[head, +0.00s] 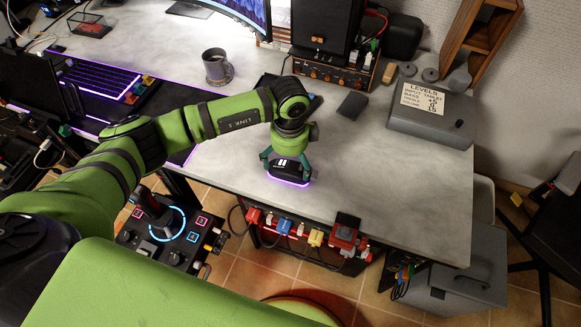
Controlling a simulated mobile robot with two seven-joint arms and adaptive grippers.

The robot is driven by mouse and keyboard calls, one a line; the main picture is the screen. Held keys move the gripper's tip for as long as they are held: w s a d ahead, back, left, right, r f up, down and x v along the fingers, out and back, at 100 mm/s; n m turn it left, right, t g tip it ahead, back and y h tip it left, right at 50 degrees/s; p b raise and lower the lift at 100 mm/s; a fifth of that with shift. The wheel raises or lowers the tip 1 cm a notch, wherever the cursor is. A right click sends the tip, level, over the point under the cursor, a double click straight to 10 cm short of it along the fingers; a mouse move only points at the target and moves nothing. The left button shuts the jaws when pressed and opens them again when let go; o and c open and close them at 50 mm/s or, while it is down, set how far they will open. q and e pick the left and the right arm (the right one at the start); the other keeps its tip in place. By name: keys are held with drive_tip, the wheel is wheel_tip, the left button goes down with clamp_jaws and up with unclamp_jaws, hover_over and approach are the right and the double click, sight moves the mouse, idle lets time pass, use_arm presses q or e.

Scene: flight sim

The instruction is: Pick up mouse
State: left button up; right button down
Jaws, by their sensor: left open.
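The mouse (288,175) is black with a glowing purple edge and lies on the grey desk near its front edge. My left gripper (287,163) comes down over it from above. The gripper is open, with its two green-teal fingers spread on the left and right of the mouse. From this view I cannot tell whether the fingers touch it. Part of the mouse's top is hidden by the gripper. My right gripper is not in the frame.
A grey mug (217,68), a backlit keyboard (97,78) and a black speaker (325,35) stand farther back on the grey desk (400,190). A grey box (431,112) sits at right. Cables and connectors (315,238) hang below the front edge. A joystick panel (165,230) is at lower left.

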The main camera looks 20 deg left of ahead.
sight(289, 169)
use_arm(q)
drive_tip(key=shift+s+f, duration=0.1)
drive_tip(key=shift+f, duration=1.8)
drive_tip(key=c, duration=1.3)
